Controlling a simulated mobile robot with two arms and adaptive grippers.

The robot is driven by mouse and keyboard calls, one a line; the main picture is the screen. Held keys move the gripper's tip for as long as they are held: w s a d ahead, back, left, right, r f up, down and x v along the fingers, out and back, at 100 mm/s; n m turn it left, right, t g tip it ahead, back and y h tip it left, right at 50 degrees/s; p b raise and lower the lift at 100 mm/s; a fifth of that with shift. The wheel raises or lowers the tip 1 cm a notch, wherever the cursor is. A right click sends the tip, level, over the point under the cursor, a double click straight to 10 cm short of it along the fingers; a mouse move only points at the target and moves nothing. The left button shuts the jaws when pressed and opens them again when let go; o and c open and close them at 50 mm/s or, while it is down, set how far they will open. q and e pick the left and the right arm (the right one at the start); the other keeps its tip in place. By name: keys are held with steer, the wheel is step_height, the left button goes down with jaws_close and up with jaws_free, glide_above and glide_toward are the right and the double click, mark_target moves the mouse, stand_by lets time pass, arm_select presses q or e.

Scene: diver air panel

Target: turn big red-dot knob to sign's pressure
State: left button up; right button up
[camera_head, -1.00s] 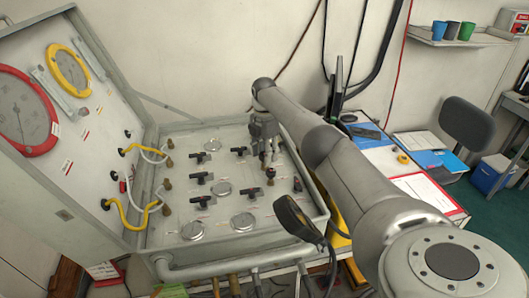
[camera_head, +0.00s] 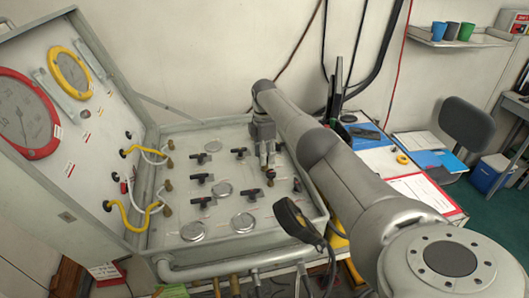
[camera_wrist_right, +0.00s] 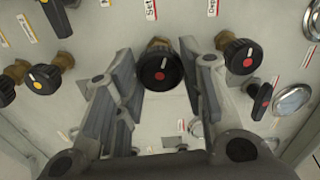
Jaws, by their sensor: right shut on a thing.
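The big black knob with a red dot (camera_wrist_right: 160,68) sits on a brass stem in the right wrist view, between the fingers of my right gripper (camera_wrist_right: 160,75). The right gripper is shut on it. In the head view the right gripper (camera_head: 266,152) points down at the far right part of the panel (camera_head: 222,146), hiding most of the knob. My left gripper is not in view.
A smaller red-dot knob (camera_wrist_right: 240,55) is close right of the gripper, and a yellow-dot knob (camera_wrist_right: 43,78) is at left. Several black valve handles fill the panel. A dark handheld device (camera_head: 298,220) hangs at the front right edge. A yellow-rimmed gauge (camera_head: 72,72) is on the lid.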

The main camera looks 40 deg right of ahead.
steer(key=m, duration=0.3)
steer(key=shift+r+m+p, duration=0.1)
steer(key=shift+m+p, duration=0.3)
steer(key=m, duration=0.3)
steer(key=shift+m+p, duration=0.3)
steer(key=shift+p, duration=0.05)
steer(key=m+p, duration=0.1)
steer(key=m, duration=0.5)
steer(key=shift+w, duration=0.1)
steer(key=m+p, duration=0.1)
steer(key=m, duration=0.5)
steer(key=shift+d+m, duration=0.1)
steer(key=shift+m, duration=0.3)
steer(key=m, duration=0.6)
steer(key=shift+m, duration=0.4)
steer(key=o, duration=1)
steer(key=shift+c, duration=0.2)
steer(key=shift+o, duration=0.3)
